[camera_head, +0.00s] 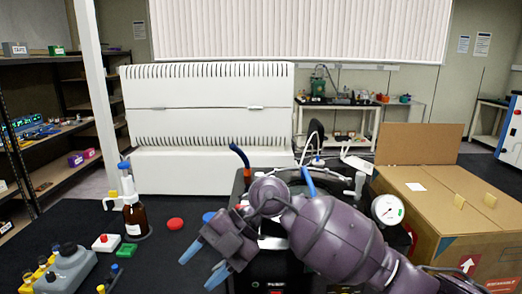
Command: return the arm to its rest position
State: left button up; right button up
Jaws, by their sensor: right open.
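My right arm comes in from the lower right, in front of the black freeze dryer, and hides much of it. My right gripper (203,262) has its two blue fingertips apart and nothing between them. It is over the dark table (170,268), left of the freeze dryer (270,274). Blue hoses stick up from the dryer behind my arm, and a round white gauge (387,209) shows to the right of it. My left gripper is out of view.
A brown bottle with a dispenser top (134,216), a red cap (175,223), a red-button box (106,242) and a green box (110,262) stand left of my gripper. A cardboard box (450,215) stands right.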

jog(key=w+d+f+m+t, duration=0.1)
jog(key=d+f+m+t, duration=0.6)
jog(key=d+m+t, duration=0.5)
jog(key=w+d+f+m+t, duration=0.2)
jog(key=d+f+m+t, duration=0.5)
jog(key=d+m+t, duration=0.6)
jog(key=s+d+f+m+g+h, duration=0.4)
jog(key=s+d+f, duration=0.2)
jog(key=s+f, duration=0.3)
jog(key=s+d+f+m+g+h, duration=0.4)
jog(key=s+d+f+h, duration=0.1)
jog(key=s+f, duration=0.4)
notch_tip(320, 180, down, 2)
jog(key=shift+d+m+h, duration=0.3)
jog(key=shift+d, duration=0.45)
